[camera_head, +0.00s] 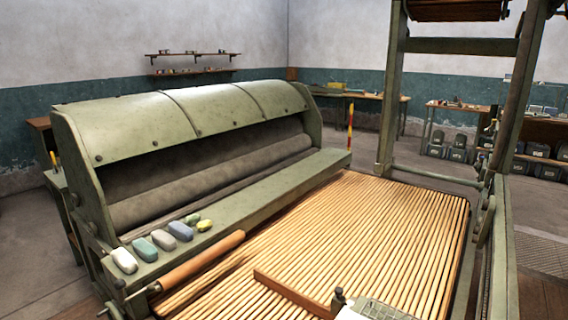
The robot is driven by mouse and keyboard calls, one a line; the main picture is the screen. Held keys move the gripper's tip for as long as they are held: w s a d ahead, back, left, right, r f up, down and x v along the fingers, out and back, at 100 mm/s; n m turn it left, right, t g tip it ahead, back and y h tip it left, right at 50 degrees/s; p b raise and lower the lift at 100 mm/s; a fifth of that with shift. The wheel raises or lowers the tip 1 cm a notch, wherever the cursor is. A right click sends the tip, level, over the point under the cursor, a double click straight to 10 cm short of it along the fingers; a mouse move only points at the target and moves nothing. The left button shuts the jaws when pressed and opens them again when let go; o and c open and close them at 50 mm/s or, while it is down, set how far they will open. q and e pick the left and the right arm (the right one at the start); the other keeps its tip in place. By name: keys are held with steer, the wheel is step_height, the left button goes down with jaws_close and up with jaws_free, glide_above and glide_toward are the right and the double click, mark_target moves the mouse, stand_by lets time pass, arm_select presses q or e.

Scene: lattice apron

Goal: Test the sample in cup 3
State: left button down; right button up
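A lattice apron of wooden slats (390,225) fills the middle. A wooden roller (200,260) and a wooden bar (290,295) lie near its front. A green upright frame (392,90) stands right. Workbenches (365,95) line the back wall; grey floor (45,250) is clear at left.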

jaws_close()
stand_by(1.4)
